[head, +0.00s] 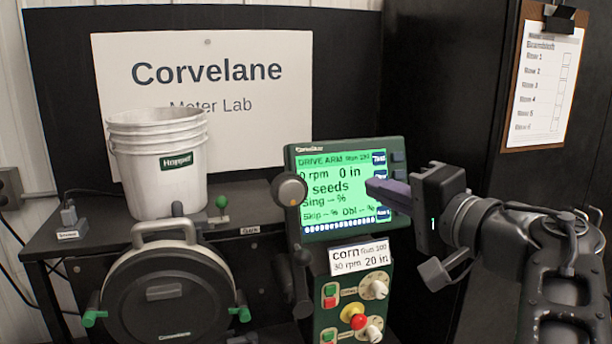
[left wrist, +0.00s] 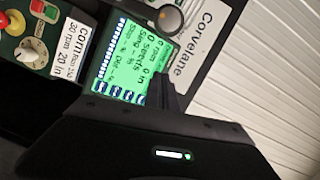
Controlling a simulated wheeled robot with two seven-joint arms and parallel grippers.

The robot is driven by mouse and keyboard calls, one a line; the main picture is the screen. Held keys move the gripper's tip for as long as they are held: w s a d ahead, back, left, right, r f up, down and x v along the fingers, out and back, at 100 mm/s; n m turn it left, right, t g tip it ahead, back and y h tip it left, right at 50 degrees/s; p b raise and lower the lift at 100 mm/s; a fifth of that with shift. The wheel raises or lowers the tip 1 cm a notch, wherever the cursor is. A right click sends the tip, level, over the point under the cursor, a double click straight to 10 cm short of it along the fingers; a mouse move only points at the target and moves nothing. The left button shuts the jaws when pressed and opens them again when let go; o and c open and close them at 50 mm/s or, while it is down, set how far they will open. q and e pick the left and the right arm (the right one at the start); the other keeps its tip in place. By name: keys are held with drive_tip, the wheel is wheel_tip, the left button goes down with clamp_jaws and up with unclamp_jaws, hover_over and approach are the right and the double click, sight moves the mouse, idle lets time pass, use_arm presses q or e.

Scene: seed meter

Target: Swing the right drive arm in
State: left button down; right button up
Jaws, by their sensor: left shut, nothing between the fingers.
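The drive arm (head: 301,255) is a dark upright lever with a round grey knob (head: 289,190) at its top. It stands between the round black seed meter (head: 165,292) and the control panel. My left gripper (head: 372,187) is shut and empty, its purple-grey fingers in front of the right part of the green screen (head: 340,185), to the right of the knob and apart from it. In the left wrist view the fingers (left wrist: 166,85) show beside the screen, and the knob (left wrist: 170,19) is beyond them. My right gripper is not in view.
The control panel (head: 328,320) with buttons and knobs is below the screen. A white hopper bucket (head: 158,170) stands on the bench at left. Green handles (head: 94,318) flank the meter. A clipboard (head: 545,85) hangs on the dark cabinet at right.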

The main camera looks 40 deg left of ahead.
use_arm(q)
drive_tip(key=a+p, duration=0.1)
drive_tip(key=a, duration=0.2)
drive_tip(key=a+f+p, duration=0.1)
drive_tip(key=a, duration=0.3)
drive_tip(key=a+p, duration=0.1)
drive_tip(key=a, duration=0.3)
drive_tip(key=shift+w+f, duration=0.1)
drive_tip(key=shift+f, duration=0.1)
idle(0.5)
